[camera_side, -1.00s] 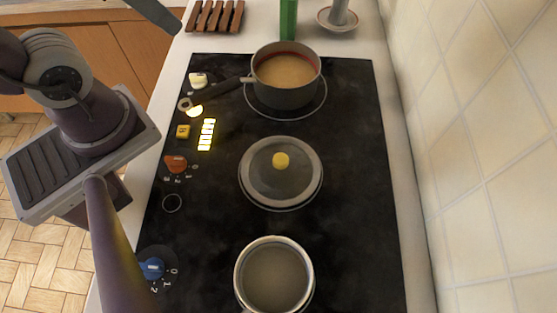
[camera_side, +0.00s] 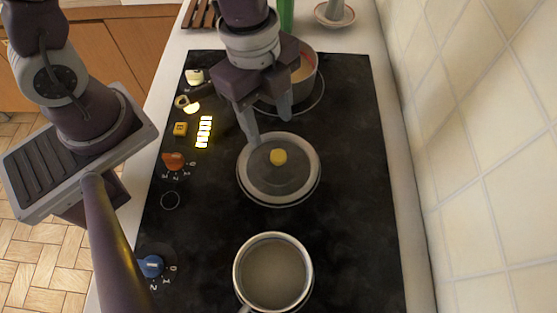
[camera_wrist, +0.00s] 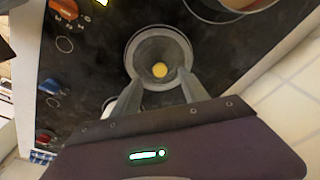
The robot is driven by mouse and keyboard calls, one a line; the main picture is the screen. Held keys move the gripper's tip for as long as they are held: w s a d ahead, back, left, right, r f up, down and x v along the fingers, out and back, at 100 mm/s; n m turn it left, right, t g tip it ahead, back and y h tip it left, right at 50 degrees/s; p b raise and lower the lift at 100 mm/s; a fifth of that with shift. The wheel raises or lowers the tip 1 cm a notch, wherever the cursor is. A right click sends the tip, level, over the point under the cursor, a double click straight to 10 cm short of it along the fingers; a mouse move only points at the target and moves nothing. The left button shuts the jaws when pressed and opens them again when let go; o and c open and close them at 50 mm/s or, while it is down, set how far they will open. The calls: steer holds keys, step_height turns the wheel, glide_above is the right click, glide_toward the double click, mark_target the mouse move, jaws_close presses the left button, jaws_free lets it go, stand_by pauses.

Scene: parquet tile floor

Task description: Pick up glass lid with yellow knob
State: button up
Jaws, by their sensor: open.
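The round glass lid (camera_side: 262,181) with a yellow knob (camera_side: 278,157) lies flat at the middle of the black cooktop. My gripper (camera_side: 268,128) is open and empty, pointing down over the far side of the lid. In the side view its left finger overlaps the lid's far left edge; I cannot tell whether it touches. In the wrist view the knob (camera_wrist: 160,70) shows just past and between the fingertips (camera_wrist: 162,82), with the lid (camera_wrist: 152,48) around it.
A grey pot of soup (camera_side: 312,88) stands behind the lid, partly hidden by my gripper. An open pot (camera_side: 272,276) stands in front. Control knobs, such as an orange one (camera_side: 173,161), line the left edge. A tiled wall (camera_side: 480,160) bounds the right.

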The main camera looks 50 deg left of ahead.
mark_target(278, 155)
steer(key=shift+s+d+f+m, duration=0.2)
steer(key=shift+d+f, duration=0.2)
steer(key=shift+f, duration=0.05)
steer(key=shift+s+d+f+m, duration=0.15)
steer(key=shift+d+f+m, duration=0.05)
steer(key=shift+d+f, duration=0.2)
steer(key=f, duration=0.6)
steer(key=shift+w+d+f, duration=0.1)
steer(key=shift+w+d, duration=0.15)
steer(key=shift+w, duration=0.15)
jaws_close()
